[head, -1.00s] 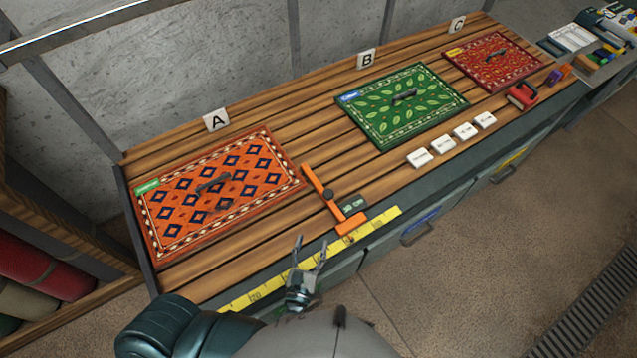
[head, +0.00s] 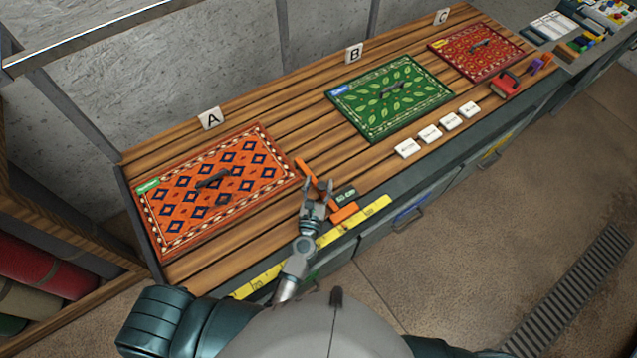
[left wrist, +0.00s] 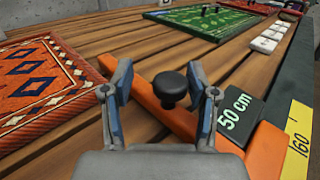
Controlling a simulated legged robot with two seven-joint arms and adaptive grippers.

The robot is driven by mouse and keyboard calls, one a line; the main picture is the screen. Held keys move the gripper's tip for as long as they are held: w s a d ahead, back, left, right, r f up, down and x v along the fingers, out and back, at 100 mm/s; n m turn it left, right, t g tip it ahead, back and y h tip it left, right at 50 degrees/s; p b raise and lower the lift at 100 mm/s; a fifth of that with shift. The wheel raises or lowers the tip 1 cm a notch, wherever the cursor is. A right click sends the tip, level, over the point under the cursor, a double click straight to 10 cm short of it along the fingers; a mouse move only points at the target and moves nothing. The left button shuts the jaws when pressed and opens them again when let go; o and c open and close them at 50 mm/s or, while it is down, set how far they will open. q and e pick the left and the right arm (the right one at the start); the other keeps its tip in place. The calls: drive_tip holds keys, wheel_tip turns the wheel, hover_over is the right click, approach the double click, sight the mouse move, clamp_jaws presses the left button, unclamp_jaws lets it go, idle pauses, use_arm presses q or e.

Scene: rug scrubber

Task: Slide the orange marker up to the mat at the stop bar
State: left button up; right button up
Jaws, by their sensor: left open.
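The orange marker (head: 305,170) lies across the wooden bench to the right of the orange mat (head: 268,160), with a strip of bare slats between them. In the left wrist view the marker (left wrist: 150,101) carries a black knob (left wrist: 170,87) and a dark "50 cm" label (left wrist: 236,116). The orange mat's edge (left wrist: 88,80) shows at the left there. In the left wrist view the gripper's fingers (left wrist: 164,88) are open on both sides of the knob, with no clear contact.
A yellow ruler (head: 376,207) runs along the bench's front edge. A green mat (head: 425,105), a red mat (head: 505,62), several white tiles (head: 430,134) and a red-handled tool (head: 505,86) lie farther right. No stop bar can be made out for certain.

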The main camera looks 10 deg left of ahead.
use_arm(q)
drive_tip(key=shift+d+r, duration=0.1)
drive_tip(key=shift+d, duration=0.85)
drive_tip(key=c, duration=0.7)
drive_tip(key=shift+w+a, duration=0.1)
drive_tip(key=shift+a, duration=0.1)
drive_tip(key=shift+c, duration=1.3)
drive_tip(key=shift+s+a, duration=0.2)
drive_tip(key=shift+a, duration=0.25)
drive_tip(key=shift+s+a, duration=0.3)
drive_tip(key=shift+s, duration=0.05)
drive_tip(key=o, duration=1)
drive_tip(key=shift+w+d, duration=0.1)
drive_tip(key=shift+d, duration=0.05)
drive_tip(key=shift+c, duration=0.2)
use_arm(e)
drive_tip(key=shift+d+f, duration=0.1)
drive_tip(key=shift+d, duration=0.15)
